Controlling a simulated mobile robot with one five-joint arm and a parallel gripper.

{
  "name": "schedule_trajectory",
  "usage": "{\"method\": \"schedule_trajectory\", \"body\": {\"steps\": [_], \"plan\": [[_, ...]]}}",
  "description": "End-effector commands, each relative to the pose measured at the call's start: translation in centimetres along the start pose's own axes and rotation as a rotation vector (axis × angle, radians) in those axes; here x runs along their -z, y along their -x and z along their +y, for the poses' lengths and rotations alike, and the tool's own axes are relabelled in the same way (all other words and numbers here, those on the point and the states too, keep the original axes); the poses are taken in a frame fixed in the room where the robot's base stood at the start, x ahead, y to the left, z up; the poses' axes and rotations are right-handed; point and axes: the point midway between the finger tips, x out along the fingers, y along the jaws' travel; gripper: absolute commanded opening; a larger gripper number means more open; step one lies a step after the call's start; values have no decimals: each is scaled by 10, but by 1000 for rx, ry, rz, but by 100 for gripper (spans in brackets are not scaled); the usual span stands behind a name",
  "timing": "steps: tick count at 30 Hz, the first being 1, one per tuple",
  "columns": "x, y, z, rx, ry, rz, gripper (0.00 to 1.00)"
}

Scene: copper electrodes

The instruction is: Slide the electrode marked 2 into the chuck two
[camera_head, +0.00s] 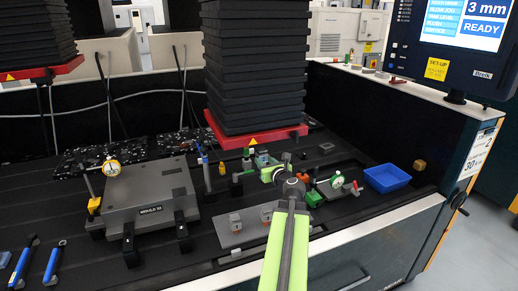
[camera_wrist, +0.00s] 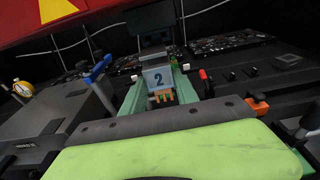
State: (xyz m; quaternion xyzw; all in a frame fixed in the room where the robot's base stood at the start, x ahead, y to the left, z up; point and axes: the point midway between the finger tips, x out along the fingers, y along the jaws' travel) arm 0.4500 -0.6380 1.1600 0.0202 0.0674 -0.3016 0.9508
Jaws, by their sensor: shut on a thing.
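The electrode marked 2 (camera_wrist: 158,77) shows in the wrist view as a pale grey-blue block with copper prongs (camera_wrist: 165,98) below its number. My gripper (camera_wrist: 160,90) is shut on it, with green fingers on either side. In the head view my gripper (camera_head: 270,173) is below and slightly right of the red plate under the middle black bellows (camera_head: 254,70). A small grey block shows at its far end. I cannot clearly make out chuck two or its marking in either view.
A grey plate (camera_head: 232,238) with small electrode blocks lies in front of my gripper. The grey mould block (camera_head: 150,195) with a dial gauge stands left.

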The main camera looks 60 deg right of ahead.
Motion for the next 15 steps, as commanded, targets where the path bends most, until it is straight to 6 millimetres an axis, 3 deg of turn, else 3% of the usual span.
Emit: {"method": "schedule_trajectory", "body": {"steps": [15], "plan": [[0, -5, -9, 10, -3, -1, 0]]}}
